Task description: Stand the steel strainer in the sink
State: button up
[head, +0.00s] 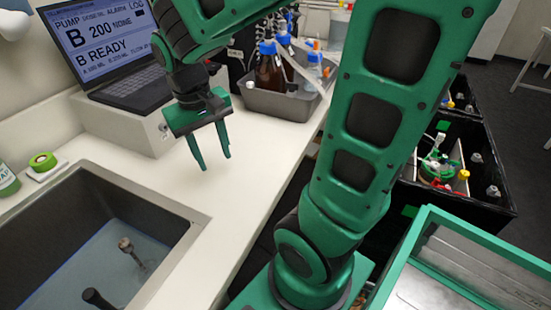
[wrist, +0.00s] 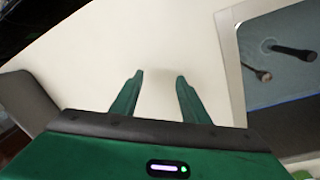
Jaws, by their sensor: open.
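My gripper (head: 215,162) is open and empty, pointing down over the white counter to the right of the sink. In the wrist view, its fingers (wrist: 159,75) are apart with only bare counter between them. The grey sink (head: 178,213) is at the lower left; its edge also shows at the right of the wrist view (wrist: 239,70). In it is a small metallic piece with a round head (head: 125,243), also in the wrist view (wrist: 263,76). A black-ended piece (head: 97,298) is nearer, also in the wrist view (wrist: 295,52). I cannot make out a clear steel strainer.
A laptop (head: 110,50) on a white box stands behind the gripper. A grey tub (head: 275,103) of bottles is at the back. The counter between sink and tub is clear.

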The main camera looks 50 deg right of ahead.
jog(key=s+d, duration=0.2)
jog(key=s+d+m, duration=0.1)
jog(key=s+d, duration=0.1)
jog(key=s, duration=0.1)
jog(key=s+d+m, duration=0.1)
jog(key=s+d, duration=0.1)
jog(key=d, duration=0.1)
jog(key=shift+s+d+r, duration=0.1)
jog(key=shift+s+r, duration=0.15)
jog(key=shift+s, duration=0.1)
jog(key=s+d+m+y, duration=0.1)
jog(key=s+d, duration=0.1)
jog(key=s, duration=0.4)
jog(key=shift+s+d+f+m, duration=0.3)
jog(key=shift+d+f, duration=0.05)
jog(key=shift+f, duration=0.05)
